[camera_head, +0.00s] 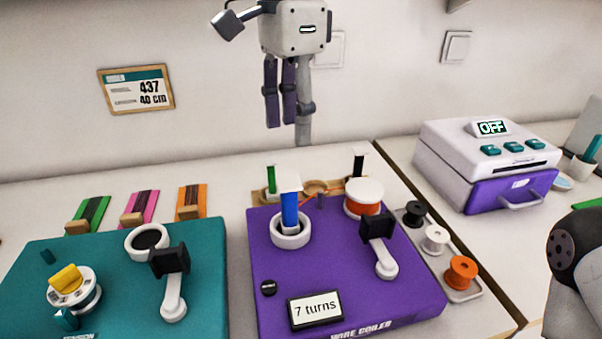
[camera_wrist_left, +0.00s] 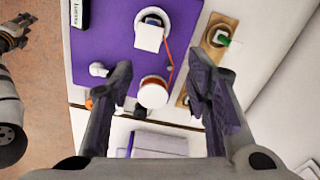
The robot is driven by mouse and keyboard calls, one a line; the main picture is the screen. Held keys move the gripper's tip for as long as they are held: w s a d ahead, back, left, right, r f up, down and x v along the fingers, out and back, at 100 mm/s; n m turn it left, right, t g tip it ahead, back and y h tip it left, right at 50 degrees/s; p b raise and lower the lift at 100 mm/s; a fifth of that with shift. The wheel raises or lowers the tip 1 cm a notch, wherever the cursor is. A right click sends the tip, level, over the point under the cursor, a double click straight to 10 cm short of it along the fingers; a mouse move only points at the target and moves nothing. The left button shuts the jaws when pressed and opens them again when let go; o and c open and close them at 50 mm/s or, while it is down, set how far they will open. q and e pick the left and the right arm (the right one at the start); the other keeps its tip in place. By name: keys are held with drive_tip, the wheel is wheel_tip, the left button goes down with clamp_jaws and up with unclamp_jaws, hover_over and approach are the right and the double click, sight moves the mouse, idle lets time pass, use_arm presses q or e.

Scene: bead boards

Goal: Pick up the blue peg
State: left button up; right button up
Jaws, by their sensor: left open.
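The blue peg (camera_head: 289,210) stands upright in a white ring (camera_head: 290,236) on the purple wire coiler board (camera_head: 335,270). It has a white square top, which also shows in the left wrist view (camera_wrist_left: 149,37). My left gripper (camera_head: 286,126) is open and empty, with its fingers pointing down. In the head view it hangs above the peg in the picture, apart from it. In the left wrist view the peg's top lies beyond the fingertips (camera_wrist_left: 160,66). My right gripper (camera_wrist_left: 14,32) shows in part at that view's left edge; its jaws are unclear.
A white and orange spool (camera_head: 363,196) and a black-handled crank (camera_head: 380,240) stand right of the peg. A teal board (camera_head: 110,290) lies left. A tray of spools (camera_head: 452,290) lies right.

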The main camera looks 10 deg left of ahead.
sight(289, 181)
use_arm(q)
drive_tip(key=s+f, duration=0.2)
drive_tip(key=shift+f, duration=0.4)
wheel_tip(289, 181, down, 8)
drive_tip(key=shift+s+f+p, duration=0.1)
drive_tip(key=shift+f+p, duration=0.15)
drive_tip(key=shift+p, duration=0.05)
clamp_jaws()
